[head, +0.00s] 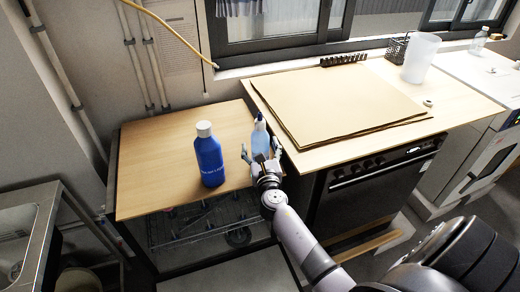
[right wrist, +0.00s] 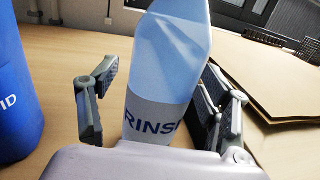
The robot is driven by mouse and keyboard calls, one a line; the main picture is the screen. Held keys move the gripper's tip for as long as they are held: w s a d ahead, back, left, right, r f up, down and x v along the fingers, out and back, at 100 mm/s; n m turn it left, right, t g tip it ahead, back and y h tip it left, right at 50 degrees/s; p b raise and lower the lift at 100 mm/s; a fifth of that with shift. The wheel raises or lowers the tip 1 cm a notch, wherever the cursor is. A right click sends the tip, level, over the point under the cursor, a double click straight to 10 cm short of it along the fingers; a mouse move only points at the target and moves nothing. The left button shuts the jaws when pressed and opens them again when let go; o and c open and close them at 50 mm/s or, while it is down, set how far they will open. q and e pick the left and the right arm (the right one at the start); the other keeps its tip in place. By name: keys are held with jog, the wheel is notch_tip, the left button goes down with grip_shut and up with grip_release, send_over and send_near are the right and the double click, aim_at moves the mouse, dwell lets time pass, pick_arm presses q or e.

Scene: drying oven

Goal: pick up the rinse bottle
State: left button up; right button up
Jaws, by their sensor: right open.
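The rinse bottle (head: 260,139) is light blue and stands upright on the wooden top at the left, near the step to the higher counter. In the right wrist view the bottle (right wrist: 165,75) shows a grey label reading "RINS". My right gripper (head: 263,160) is open, with one finger on each side of the bottle. In the right wrist view the gripper (right wrist: 155,100) has a visible gap to the bottle on the left; the right finger is close to it, and contact cannot be told. My left gripper is not in view.
A dark blue bottle with a white cap (head: 209,158) stands left of the rinse bottle. The higher counter (head: 460,90) at the right carries brown sheets (head: 335,95), a white jug (head: 420,58) and a black basket (head: 397,49). The wooden top (head: 150,160) is clear at the left.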

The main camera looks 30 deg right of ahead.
jog(key=shift+c, duration=0.4)
jog(key=c, duration=1.5)
